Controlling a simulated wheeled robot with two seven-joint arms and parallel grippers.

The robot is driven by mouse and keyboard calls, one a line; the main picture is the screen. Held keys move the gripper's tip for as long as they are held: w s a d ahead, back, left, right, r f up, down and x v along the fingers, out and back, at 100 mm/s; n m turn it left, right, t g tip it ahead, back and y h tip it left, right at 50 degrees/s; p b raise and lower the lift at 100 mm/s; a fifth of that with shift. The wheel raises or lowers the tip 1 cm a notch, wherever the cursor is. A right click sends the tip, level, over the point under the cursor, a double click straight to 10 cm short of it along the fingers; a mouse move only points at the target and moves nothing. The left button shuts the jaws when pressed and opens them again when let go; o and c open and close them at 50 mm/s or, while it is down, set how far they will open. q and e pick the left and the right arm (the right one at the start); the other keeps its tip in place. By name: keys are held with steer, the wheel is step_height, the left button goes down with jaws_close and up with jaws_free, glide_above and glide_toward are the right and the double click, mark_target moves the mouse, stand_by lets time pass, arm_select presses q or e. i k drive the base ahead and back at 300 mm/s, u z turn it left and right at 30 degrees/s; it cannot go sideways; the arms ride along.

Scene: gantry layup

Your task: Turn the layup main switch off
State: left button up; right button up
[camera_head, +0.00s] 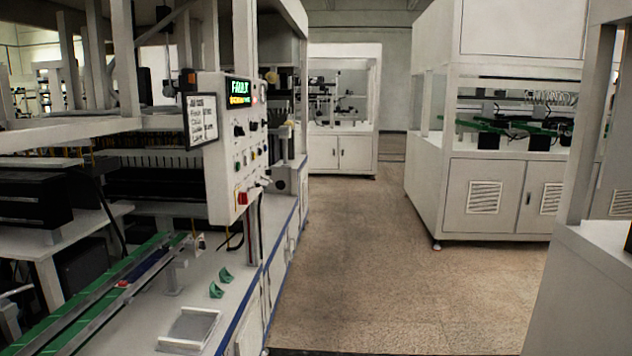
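A light grey control panel (218,165) stands on the gantry machine at left centre, its face turned to the right. Its display (239,92) shows green text that seems to read "FAULT", with a yellow line below. A red knob (242,198) sits low on the panel face; it looks like the main switch, but its label and setting are too small to read. Several small black knobs and coloured buttons are above it. Neither of my grippers is in view.
A framed notice (201,119) hangs beside the panel. The machine's white bench (235,290) holds green brackets (220,282) and a small tray (189,329). Open floor (370,270) lies to the right, with a white cabinet machine (480,195) beyond.

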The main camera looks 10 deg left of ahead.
mark_target(242, 196)
steer(key=u, duration=0.05)
steer(key=i, duration=2.2)
steer(key=u, duration=0.6)
